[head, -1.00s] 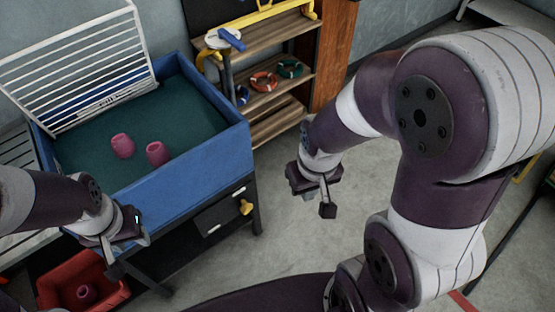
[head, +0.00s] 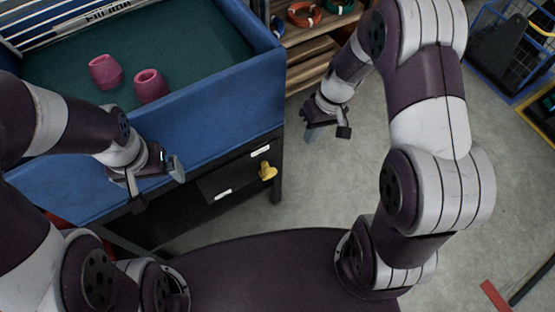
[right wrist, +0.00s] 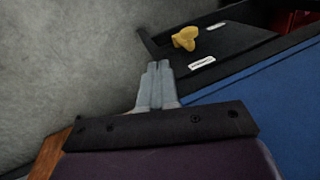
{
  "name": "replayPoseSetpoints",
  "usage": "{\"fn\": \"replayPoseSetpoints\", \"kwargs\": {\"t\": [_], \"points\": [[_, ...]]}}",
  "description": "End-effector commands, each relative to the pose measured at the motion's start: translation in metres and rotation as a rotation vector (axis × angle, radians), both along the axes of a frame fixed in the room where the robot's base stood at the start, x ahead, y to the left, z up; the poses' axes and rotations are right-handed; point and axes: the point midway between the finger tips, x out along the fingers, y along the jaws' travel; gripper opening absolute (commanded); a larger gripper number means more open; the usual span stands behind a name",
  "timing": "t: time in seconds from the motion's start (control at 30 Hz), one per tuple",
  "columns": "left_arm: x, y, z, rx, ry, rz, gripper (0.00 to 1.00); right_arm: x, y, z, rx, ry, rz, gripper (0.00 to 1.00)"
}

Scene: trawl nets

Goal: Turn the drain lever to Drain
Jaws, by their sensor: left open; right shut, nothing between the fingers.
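The yellow drain lever (head: 267,171) sits on a dark panel (head: 236,178) below the front of the blue tank (head: 215,105). White labels (head: 223,194) lie on the panel beside it; their text is too small to read. The lever also shows in the right wrist view (right wrist: 186,38), beyond my fingertips and apart from them. My right gripper (head: 340,131) is shut and empty, to the right of the lever. Its closed fingers show in the right wrist view (right wrist: 157,85). My left gripper (head: 155,186) is open in front of the tank wall, left of the lever.
Two pink pots (head: 151,86) stand in the tank's dark green basin. Wooden shelves (head: 310,57) with ring-shaped items stand behind. A blue wire cage (head: 510,45) is at the far right. The grey floor between lever and right arm is clear.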

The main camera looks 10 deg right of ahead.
Motion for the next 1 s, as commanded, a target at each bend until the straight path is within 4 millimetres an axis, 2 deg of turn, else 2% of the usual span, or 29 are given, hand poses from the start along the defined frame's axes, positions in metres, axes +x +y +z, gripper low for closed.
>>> {"fn": "replayPoseSetpoints", "kwargs": {"t": [0.03, 0.1, 0.43, 0.57, 1.0], "points": [[0.000, 0.000, -0.020, 0.000, -0.002, 0.000, 1.00, 0.003, 0.000, -0.025, 0.017, -0.002, 0.008, 0.00], [0.000, 0.000, -0.022, 0.000, -0.002, 0.000, 1.00, 0.006, 0.001, -0.032, 0.033, -0.003, 0.018, 0.00], [0.000, 0.000, -0.018, 0.000, -0.002, 0.000, 1.00, 0.007, 0.001, -0.031, 0.039, -0.005, 0.024, 0.00], [0.000, 0.000, -0.023, 0.000, -0.002, 0.000, 1.00, 0.006, 0.004, -0.040, 0.040, -0.003, 0.025, 0.00], [-0.001, 0.000, -0.057, 0.000, -0.002, 0.000, 1.00, -0.001, 0.031, -0.127, 0.039, -0.002, 0.025, 0.00]]}}
